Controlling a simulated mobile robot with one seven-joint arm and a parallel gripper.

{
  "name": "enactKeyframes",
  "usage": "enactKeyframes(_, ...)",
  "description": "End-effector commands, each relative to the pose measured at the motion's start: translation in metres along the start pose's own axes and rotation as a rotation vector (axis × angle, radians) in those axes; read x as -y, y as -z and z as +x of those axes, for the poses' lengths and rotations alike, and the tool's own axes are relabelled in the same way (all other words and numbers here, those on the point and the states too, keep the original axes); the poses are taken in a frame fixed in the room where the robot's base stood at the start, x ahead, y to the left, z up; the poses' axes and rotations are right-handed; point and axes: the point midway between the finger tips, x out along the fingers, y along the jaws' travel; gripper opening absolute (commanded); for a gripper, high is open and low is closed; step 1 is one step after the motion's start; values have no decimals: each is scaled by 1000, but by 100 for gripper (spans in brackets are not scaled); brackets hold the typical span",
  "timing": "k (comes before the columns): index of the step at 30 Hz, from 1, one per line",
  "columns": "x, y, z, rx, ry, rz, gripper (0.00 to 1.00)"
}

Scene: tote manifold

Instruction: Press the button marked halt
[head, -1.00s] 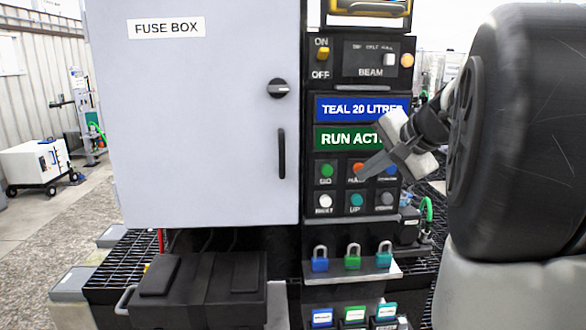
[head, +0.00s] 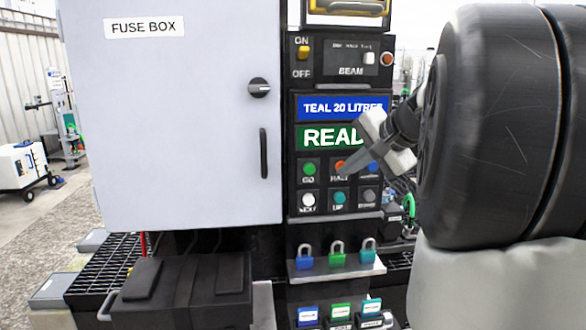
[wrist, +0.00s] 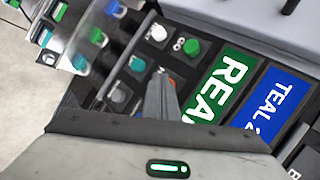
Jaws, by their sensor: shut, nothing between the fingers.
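The halt button (head: 341,164) is orange-red, in the middle of the upper button row in the head view, with its label partly covered. My gripper (head: 345,172) is shut and empty, its tip overlapping the lower edge of this button. In the wrist view my gripper's fingers (wrist: 160,75) lie together over the button panel and hide most of the halt button. I cannot tell whether the tip touches it. The green go button (head: 309,169) is to its left, a blue button (head: 373,168) to its right, and the teal up button (head: 339,197) below.
A white next button (head: 308,199) and a grey button (head: 369,195) flank the up button. Above are a green display (head: 315,137) and a blue sign (head: 318,107). The fuse box (head: 180,120) stands left.

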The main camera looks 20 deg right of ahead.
Motion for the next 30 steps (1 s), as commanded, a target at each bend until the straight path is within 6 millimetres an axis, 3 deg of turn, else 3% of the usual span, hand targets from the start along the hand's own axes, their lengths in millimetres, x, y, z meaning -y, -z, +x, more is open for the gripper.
enactKeyframes(20,-11,-10,-13,0,0,0,0)
enactKeyframes(30,-28,-26,-35,-1,0,-1,0)
